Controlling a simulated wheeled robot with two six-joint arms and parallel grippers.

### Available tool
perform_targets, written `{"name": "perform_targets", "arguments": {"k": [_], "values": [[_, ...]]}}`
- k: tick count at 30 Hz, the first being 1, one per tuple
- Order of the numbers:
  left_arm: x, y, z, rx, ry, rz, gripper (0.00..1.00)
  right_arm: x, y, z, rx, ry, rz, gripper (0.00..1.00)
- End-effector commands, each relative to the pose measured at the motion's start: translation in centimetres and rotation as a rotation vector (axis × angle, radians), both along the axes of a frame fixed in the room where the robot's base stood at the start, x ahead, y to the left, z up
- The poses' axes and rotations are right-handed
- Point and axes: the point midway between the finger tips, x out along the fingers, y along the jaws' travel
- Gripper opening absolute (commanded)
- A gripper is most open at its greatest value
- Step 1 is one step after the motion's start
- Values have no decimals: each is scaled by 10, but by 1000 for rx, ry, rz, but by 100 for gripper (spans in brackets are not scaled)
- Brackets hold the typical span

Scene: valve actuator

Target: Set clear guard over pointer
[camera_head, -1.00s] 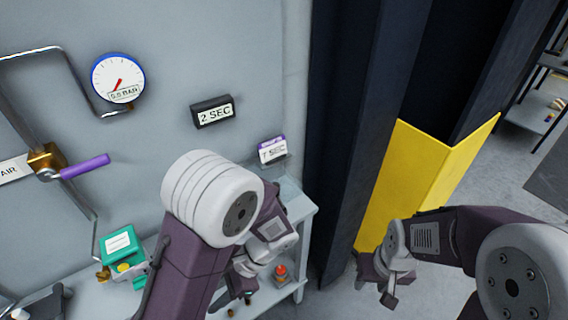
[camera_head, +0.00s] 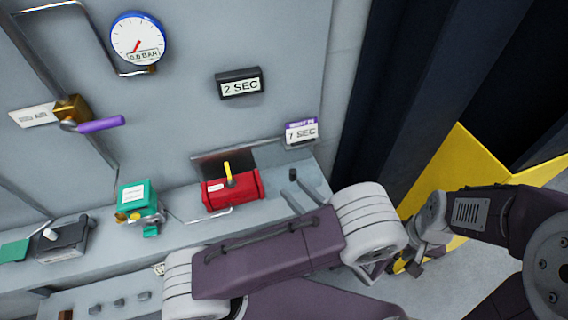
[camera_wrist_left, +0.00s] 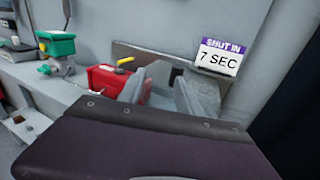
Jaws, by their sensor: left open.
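A red actuator (camera_head: 225,193) sits on the grey bench, with a yellow pointer (camera_head: 228,172) standing on its top. In the left wrist view the red actuator (camera_wrist_left: 104,80) and yellow pointer (camera_wrist_left: 125,62) show left of my left gripper (camera_wrist_left: 168,96). Its grey fingers are apart, and I see nothing clearly held. In the head view my left arm crosses in front of the bench, and its fingers are hard to make out there. I cannot clearly make out the clear guard in either view. My right gripper (camera_head: 408,266) hangs at right, away from the bench; its jaws are unclear.
A green unit (camera_head: 136,195) stands left of the actuator. A purple-handled valve (camera_head: 95,124), a pressure gauge (camera_head: 138,38), a "2 SEC" display (camera_head: 240,86) and a "7 SEC" sign (camera_head: 301,132) are on the wall. A yellow panel (camera_head: 470,170) stands at right.

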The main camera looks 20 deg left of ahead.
Motion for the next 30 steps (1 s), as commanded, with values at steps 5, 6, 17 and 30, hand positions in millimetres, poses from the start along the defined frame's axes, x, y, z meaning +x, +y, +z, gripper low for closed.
{"name": "perform_targets", "arguments": {"k": [5, 6, 17, 30], "values": [[10, -25, -2, -15, -52, -107, 41, 0, 0, -1, 0, 0, 0, 41], [11, -26, -2, -15, -56, -113, 41, 0, 0, -1, 0, 0, 0, 41], [41, 10, 2, -15, -53, -105, 41, 0, 0, 17, 0, 0, 0, 41], [71, 43, -2, -17, -55, -111, 41, 0, 0, 27, 0, 0, 0, 41]]}}
